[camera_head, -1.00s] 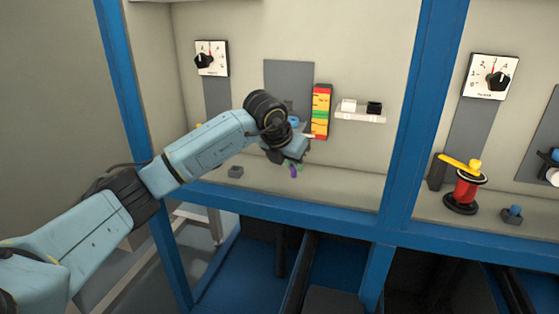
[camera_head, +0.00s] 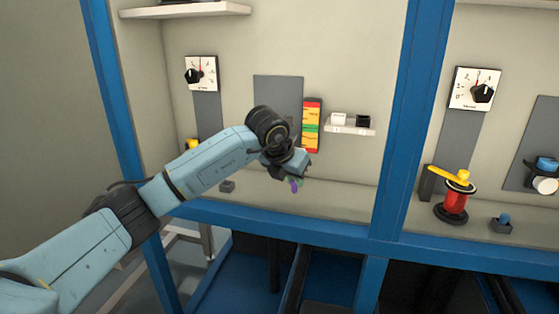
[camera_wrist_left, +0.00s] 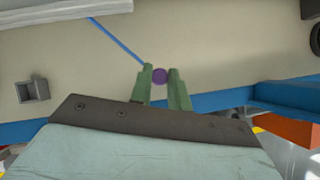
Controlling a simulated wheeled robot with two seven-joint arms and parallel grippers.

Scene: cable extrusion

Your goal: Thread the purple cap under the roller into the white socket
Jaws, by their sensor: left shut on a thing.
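My left gripper (camera_head: 291,178) is shut on the purple cap (camera_head: 294,187) in front of the left station, above its ledge. In the left wrist view the cap (camera_wrist_left: 160,76) sits between the two green fingertips (camera_wrist_left: 160,80). A thin blue cable (camera_wrist_left: 118,41) runs from the fingertips to the upper left. The left station's roller is hidden behind my left wrist. A small white block (camera_head: 338,118) sits on a wall shelf; I cannot tell if it is the white socket. My right gripper is not in view.
A grey panel (camera_head: 278,92) and a coloured label strip (camera_head: 312,125) are on the wall behind my wrist. A small grey block (camera_head: 227,187) sits on the ledge. A blue post (camera_head: 411,130) separates the right station, with its red spool (camera_head: 455,203).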

